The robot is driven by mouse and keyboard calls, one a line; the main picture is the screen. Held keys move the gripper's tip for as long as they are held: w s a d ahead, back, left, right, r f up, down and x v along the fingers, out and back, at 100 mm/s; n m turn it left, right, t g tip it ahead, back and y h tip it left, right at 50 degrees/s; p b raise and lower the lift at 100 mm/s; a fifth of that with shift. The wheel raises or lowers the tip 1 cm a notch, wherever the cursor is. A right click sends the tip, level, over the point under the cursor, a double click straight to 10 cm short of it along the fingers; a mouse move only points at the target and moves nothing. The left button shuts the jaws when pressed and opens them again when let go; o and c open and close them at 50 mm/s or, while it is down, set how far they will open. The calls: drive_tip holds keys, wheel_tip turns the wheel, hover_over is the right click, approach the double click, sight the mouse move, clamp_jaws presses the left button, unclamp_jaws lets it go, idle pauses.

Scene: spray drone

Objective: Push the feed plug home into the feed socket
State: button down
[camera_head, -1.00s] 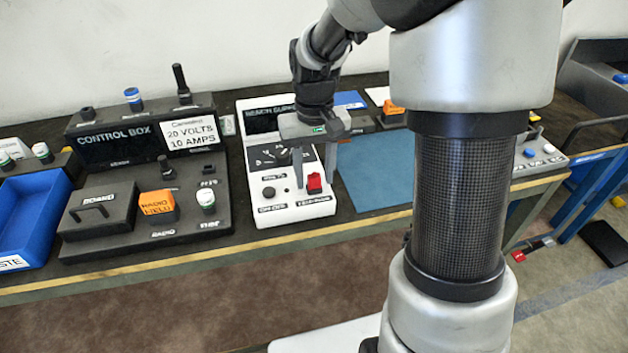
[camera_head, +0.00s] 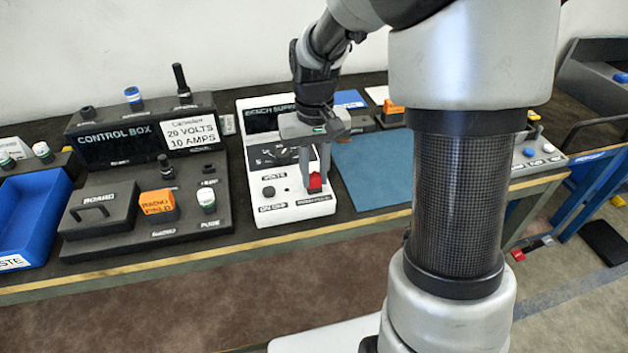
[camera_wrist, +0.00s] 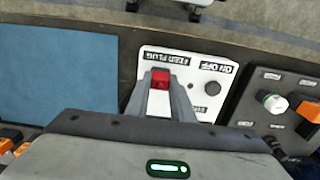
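In the wrist view, the plug (camera_wrist: 161,79) shows between the fingertips (camera_wrist: 162,84), beside the printed label. Whether the plug is seated or raised cannot be told. I cannot make out the feed socket.
A dark control box (camera_head: 140,150) with an orange block and knobs stands to the left, with a blue tray (camera_head: 35,215) beyond it. A blue mat (camera_head: 375,168) lies clear to the right. The bench's front edge (camera_head: 240,248) is close in front.

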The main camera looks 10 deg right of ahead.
sight(314, 175)
drive_tip(key=shift+r, duration=0.15)
drive_tip(key=shift+r+p, duration=2.45)
drive_tip(key=shift+r, duration=0.4)
drive_tip(key=shift+w, duration=0.1)
